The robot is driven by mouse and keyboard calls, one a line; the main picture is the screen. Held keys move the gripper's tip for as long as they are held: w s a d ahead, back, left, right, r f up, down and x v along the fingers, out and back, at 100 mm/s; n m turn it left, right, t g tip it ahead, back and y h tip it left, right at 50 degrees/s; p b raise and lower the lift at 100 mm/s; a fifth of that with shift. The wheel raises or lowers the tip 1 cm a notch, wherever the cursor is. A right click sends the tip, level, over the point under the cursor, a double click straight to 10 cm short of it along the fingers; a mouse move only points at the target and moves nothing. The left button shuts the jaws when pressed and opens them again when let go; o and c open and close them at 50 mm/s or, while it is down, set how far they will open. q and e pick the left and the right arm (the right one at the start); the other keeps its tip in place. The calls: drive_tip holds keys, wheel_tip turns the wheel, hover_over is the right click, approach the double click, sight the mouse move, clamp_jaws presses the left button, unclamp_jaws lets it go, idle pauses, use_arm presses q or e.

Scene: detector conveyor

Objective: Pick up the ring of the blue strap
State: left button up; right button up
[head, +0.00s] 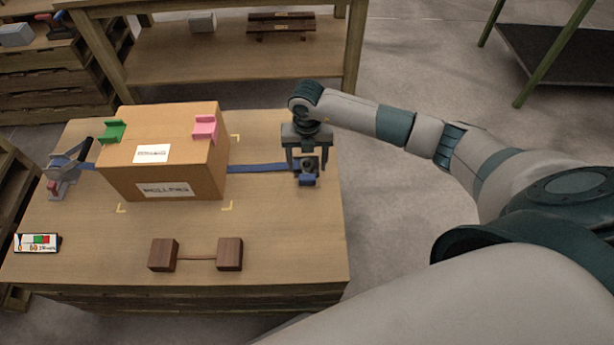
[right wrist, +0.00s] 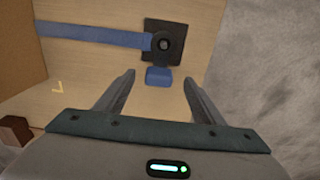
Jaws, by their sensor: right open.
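The blue strap (head: 258,168) lies flat on the table and runs from the cardboard box (head: 165,165) to a dark square plate near the right edge. In the right wrist view the strap (right wrist: 95,35) meets this plate (right wrist: 176,32), which carries a round dark ring-like part (right wrist: 163,44). A small blue block (right wrist: 159,77) sits beside the plate, on the gripper's side. My right gripper (head: 306,170) is open, pointing down over the strap's end. In the right wrist view its fingertips (right wrist: 159,82) stand apart either side of the blue block, with nothing gripped. My left gripper is out of view.
Green (head: 112,132) and pink (head: 206,127) corner pieces sit on the box. A grey tool with red (head: 62,172) stands at the strap's left end. Two joined wooden blocks (head: 196,256) and a small labelled card (head: 37,243) lie in front. The front right tabletop is clear.

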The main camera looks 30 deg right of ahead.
sight(307, 174)
drive_tip(key=shift+f, duration=0.1)
drive_tip(key=shift+s+a+f+p, duration=0.15)
drive_tip(key=shift+f+p, duration=0.3)
drive_tip(key=shift+f, duration=2.1)
drive_tip(key=c, duration=1.2)
